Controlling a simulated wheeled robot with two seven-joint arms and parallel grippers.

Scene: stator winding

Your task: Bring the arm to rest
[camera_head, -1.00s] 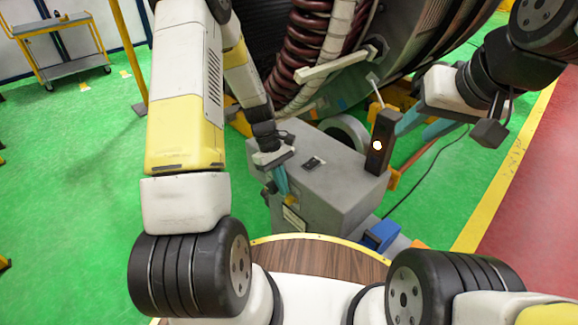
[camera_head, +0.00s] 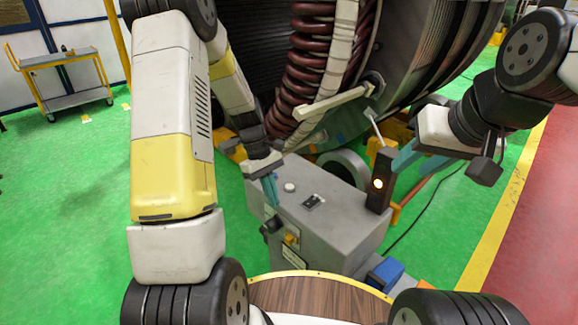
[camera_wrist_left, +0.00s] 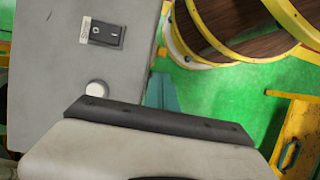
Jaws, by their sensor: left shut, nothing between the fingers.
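My left gripper (camera_head: 270,190) has teal fingers, pointing down beside the upper left edge of a grey control box (camera_head: 335,228). They are shut and empty. In the left wrist view the teal fingers (camera_wrist_left: 161,92) show partly behind the dark edge of my wrist, at the edge of the grey box (camera_wrist_left: 45,70). A white round button (camera_head: 290,187) and a black switch (camera_head: 313,202) are on the box top, apart from the fingers.
The large machine with red-brown coils (camera_head: 312,60) and a pale bar (camera_head: 330,104) stands behind the box. A round wooden-topped surface (camera_head: 320,297) is in front. A blue block (camera_head: 387,272) sits at the box's lower right. Green floor is open at left; a cart (camera_head: 60,78) stands far left.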

